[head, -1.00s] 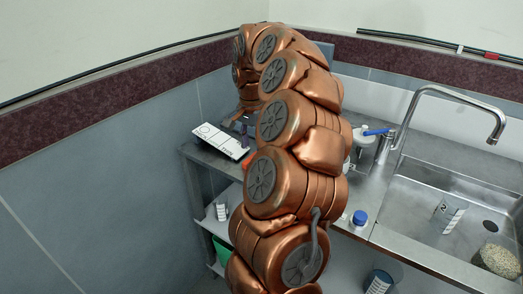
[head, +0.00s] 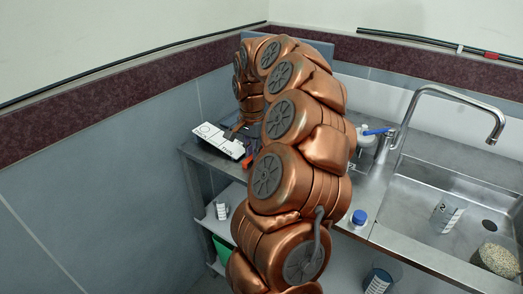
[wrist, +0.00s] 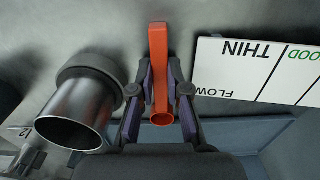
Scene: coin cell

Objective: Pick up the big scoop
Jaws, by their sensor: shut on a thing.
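An orange scoop (wrist: 158,65) lies in the middle of the wrist view, its long flat handle running up the picture and its small round cup end near the bottom. It is the only scoop I see. My gripper (wrist: 159,85) is shut on it, with one dark purple finger on each side. In the head view a small orange piece (head: 248,162) shows beside my arm at the counter's edge. My arm hides most of the gripper there. I cannot tell whether the scoop touches the counter.
A metal cup with a dark collar (wrist: 75,112) stands close left of the gripper. A white lettered card (wrist: 258,70) lies at right. A blue-capped bottle (head: 358,219), a sink (head: 415,225) with a beaker (head: 446,215), and a tall tap (head: 450,90) are further right.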

